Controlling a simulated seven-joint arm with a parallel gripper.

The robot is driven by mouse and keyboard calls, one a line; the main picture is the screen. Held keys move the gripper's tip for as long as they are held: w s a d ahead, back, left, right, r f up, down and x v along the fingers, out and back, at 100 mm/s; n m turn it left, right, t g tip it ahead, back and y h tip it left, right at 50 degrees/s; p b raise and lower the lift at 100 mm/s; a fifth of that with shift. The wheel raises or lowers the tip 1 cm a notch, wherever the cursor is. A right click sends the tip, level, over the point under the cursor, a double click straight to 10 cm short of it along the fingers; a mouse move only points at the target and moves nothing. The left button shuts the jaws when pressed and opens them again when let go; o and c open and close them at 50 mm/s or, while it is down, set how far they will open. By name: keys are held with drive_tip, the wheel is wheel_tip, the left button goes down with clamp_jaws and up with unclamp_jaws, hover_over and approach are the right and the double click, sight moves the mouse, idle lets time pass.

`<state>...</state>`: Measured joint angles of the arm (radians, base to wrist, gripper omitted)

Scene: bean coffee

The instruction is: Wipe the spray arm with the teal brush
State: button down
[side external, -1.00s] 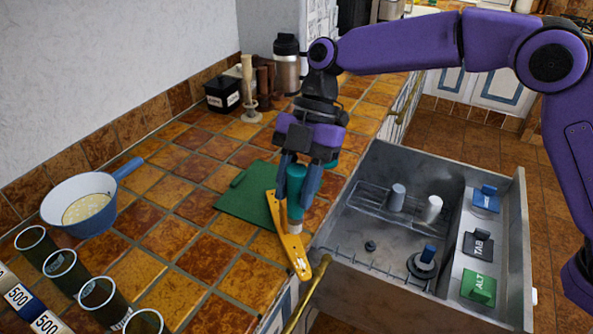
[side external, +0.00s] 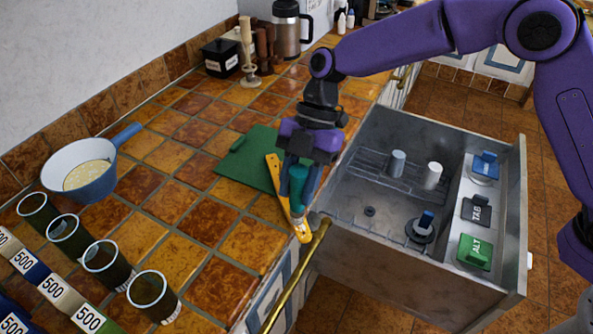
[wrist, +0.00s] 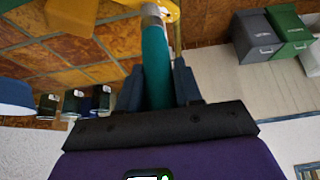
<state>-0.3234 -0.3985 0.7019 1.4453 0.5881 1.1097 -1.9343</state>
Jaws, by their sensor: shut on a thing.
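The teal brush (side external: 298,185) is held in my gripper (side external: 298,170), which is shut on its handle. The brush points down, its pale end low over the yellow bar with holes (side external: 275,175), which looks like the spray arm. The bar lies on the counter's front edge, its near end sticking out over the edge. I cannot tell whether the brush tip touches it. In the wrist view the teal handle (wrist: 155,65) stands between the fingers, with its grey-white end and part of the yellow bar (wrist: 177,30) beyond.
A green board (side external: 245,160) lies beside the bar. The open grey drawer (side external: 340,240) is to the right, holding small cylinders and labelled blocks. A brass rail (side external: 298,275) runs along the counter front. A blue pan (side external: 90,185) and several dark cups (side external: 105,262) stand left.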

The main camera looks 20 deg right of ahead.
drive_tip(key=shift+w+r, duration=0.5)
drive_tip(key=shift+w, duration=0.05)
drive_tip(key=shift+s, duration=0.1)
drive_tip(key=shift+w+r, duration=0.15)
drive_tip(key=shift+w, duration=0.1)
drive_tip(key=shift+s+r, duration=0.1)
drive_tip(key=shift+r, duration=3)
